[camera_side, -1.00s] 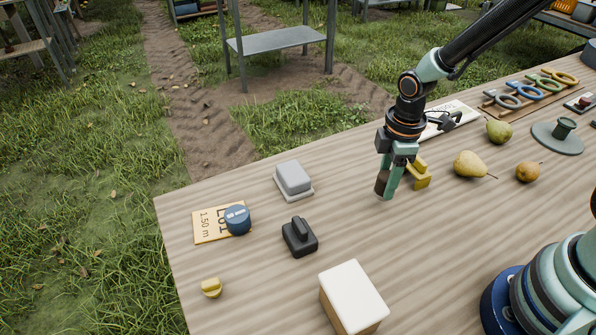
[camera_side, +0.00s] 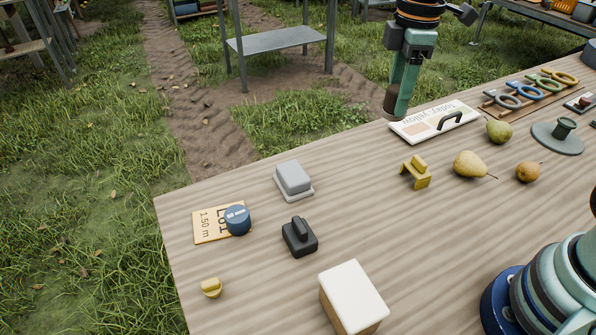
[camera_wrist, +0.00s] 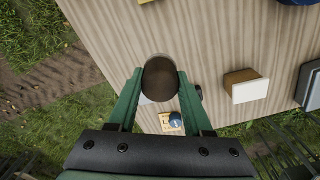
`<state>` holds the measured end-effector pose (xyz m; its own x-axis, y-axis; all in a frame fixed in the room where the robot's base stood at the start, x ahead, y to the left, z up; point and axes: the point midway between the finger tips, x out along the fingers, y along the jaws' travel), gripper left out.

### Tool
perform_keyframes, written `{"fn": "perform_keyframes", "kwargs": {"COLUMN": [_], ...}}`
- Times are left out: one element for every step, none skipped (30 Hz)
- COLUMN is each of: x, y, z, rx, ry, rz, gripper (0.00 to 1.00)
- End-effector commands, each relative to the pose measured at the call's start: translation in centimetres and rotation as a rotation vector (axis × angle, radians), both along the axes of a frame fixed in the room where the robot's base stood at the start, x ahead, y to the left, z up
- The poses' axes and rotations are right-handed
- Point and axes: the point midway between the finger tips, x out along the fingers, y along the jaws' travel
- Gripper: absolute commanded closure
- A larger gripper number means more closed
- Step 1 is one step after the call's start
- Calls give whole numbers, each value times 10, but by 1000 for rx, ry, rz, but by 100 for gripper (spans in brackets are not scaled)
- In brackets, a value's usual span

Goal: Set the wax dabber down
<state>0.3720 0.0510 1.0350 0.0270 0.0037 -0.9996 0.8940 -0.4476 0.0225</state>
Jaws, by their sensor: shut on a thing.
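The wax dabber, a dark brown piece with a rounded end (camera_wrist: 160,78), is between my gripper's (camera_wrist: 158,92) green fingers in the wrist view. In the side view my gripper (camera_side: 396,108) is raised at the table's far edge, with the brown dabber (camera_side: 391,99) at its fingertips. The fingers are shut on it and it is held up off the table. The dabber's far side is hidden by the fingers. A yellow notched stand (camera_side: 416,173) stands on the table nearer the camera, apart from my gripper.
A white lettered board with a black handle (camera_side: 433,122) lies at the far edge. A grey block (camera_side: 293,178), black handled block (camera_side: 299,237), blue puck (camera_side: 237,219) and white-topped box (camera_side: 352,295) stand left and front. Mid-table is clear.

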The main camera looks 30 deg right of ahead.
Motion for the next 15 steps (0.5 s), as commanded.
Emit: {"fn": "perform_keyframes", "kwargs": {"x": [14,22,33,41,49,59,66,73,82,88,94,101,106,110,114], "y": [-5,-8,-13,-16,-20,-25,-29,-33,-38,-42,-46,-51,-54,-57,-61], "z": [1,2,2,3,3,3,3,3,2,1,1,0,-1,-1,-2], "rx": [-1,-1,-1,-2,-2,-2,-3,-2,-3,-3,-3,-4,-4,-4,-4], "ry": [3,3,4,5,5,6,7,8,7,9,9,10,10,9,10], "rz": [-4,-5,-6,-6,-7,-8,-8,-8,-9,-8,-8,-9,-9,-9,-8], "gripper": [100,100,100,100,100,100,100,100,100,100,100,100,100,100,100]}}
